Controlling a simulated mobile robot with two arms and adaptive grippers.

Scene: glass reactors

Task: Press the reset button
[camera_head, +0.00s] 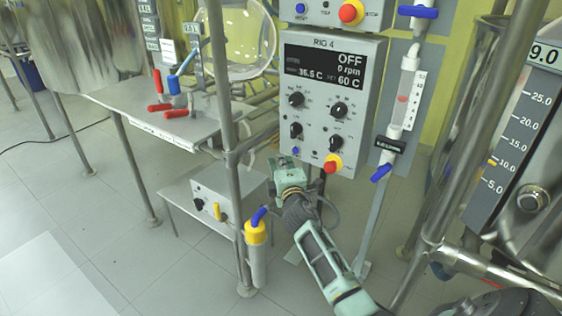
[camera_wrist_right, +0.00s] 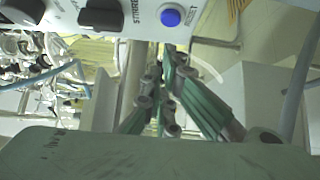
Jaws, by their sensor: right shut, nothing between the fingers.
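In the wrist view the blue button (camera_wrist_right: 170,17) shows near the top edge, with a sideways label that seems to read RESET. My right gripper (camera_head: 284,161) is just below and in front of the panel's lower left corner. In the wrist view its green fingers (camera_wrist_right: 171,55) are shut and empty, with their tips just under the button. Whether they touch the panel I cannot tell. My left gripper is out of view.
Black knobs (camera_head: 339,109) sit above the buttons. A steel post (camera_head: 224,110) stands left of the panel, near a yellow-capped tube (camera_head: 256,240). A flow meter (camera_head: 405,95) with blue valves hangs to the right. A grey box (camera_head: 228,190) stands on a low shelf.

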